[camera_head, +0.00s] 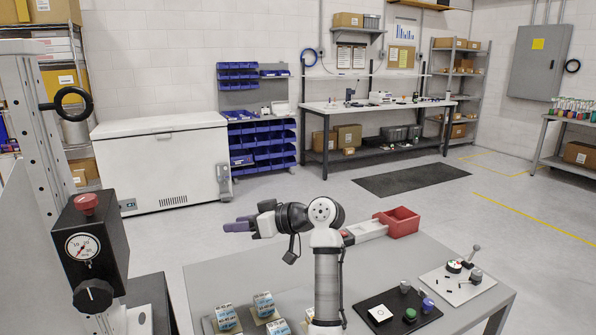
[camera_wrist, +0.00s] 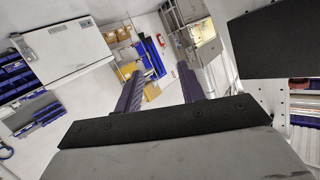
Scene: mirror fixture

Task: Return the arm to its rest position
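My arm rises from the front of the grey table (camera_head: 225,275) in the head view and bends left at its upper joint. My gripper (camera_head: 238,226) has purple fingers and points left, above the table's left part and clear of it. In the wrist view my gripper (camera_wrist: 160,70) shows two purple fingers well apart with nothing between them. The wrist view looks out over the room at a tilt, with the white chest freezer (camera_wrist: 68,50) at upper left. No object is touching the fingers.
A black gauge box (camera_head: 90,245) with a red knob stands close at left on a pale frame. Several small cartons (camera_head: 264,304), a red bin (camera_head: 398,222), a black mat with knobs (camera_head: 397,312) and a white lever plate (camera_head: 458,284) are on the table. Air around the gripper looks free.

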